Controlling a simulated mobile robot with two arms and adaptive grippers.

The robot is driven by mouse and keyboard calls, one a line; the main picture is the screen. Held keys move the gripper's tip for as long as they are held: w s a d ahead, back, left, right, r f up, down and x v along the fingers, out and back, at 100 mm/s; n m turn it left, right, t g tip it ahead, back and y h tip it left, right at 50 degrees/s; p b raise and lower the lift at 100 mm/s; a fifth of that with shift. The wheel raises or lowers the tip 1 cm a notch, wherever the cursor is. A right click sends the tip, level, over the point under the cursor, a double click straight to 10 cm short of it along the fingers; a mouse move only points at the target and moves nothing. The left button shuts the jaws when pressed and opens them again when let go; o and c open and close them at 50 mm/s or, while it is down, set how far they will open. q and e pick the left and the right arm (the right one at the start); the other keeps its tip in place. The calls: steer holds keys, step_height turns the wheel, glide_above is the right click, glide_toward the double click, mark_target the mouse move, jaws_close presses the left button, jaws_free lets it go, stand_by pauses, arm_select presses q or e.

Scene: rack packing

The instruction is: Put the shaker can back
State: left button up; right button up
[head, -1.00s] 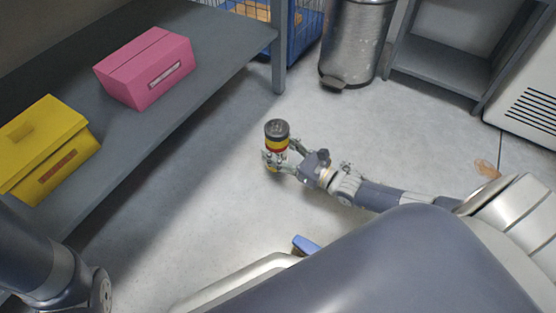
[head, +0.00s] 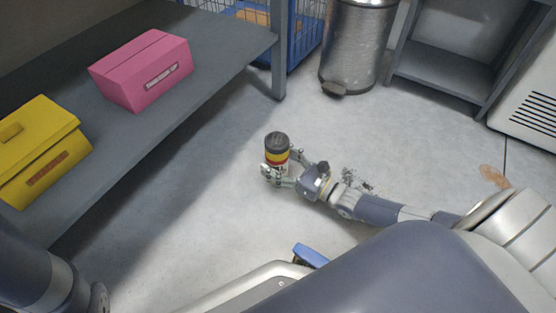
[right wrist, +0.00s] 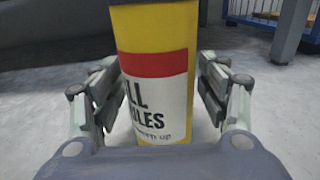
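The shaker can (head: 277,147) is yellow with a red band, a white label and a dark grey top. It stands upright between the fingers of my right gripper (head: 275,172), above the floor in the head view. The can's top is cut off in that view. My left arm shows at the lower left of the head view, but its gripper is out of view.
A grey shelf (head: 215,62) at the left holds a pink box (head: 140,72) and a yellow box (head: 40,150). A shelf post (head: 279,60) stands near a blue wire crate (head: 305,35). A metal bin (head: 352,50) and grey rack (head: 440,75) stand behind.

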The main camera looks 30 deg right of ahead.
stand_by(0.3)
steer(key=shift+s+r, duration=0.1)
steer(key=shift+r, duration=0.1)
steer(key=p+v, duration=0.5)
steer(key=v, duration=0.6)
steer(key=shift+s+d, duration=0.2)
steer(key=shift+s, duration=0.2)
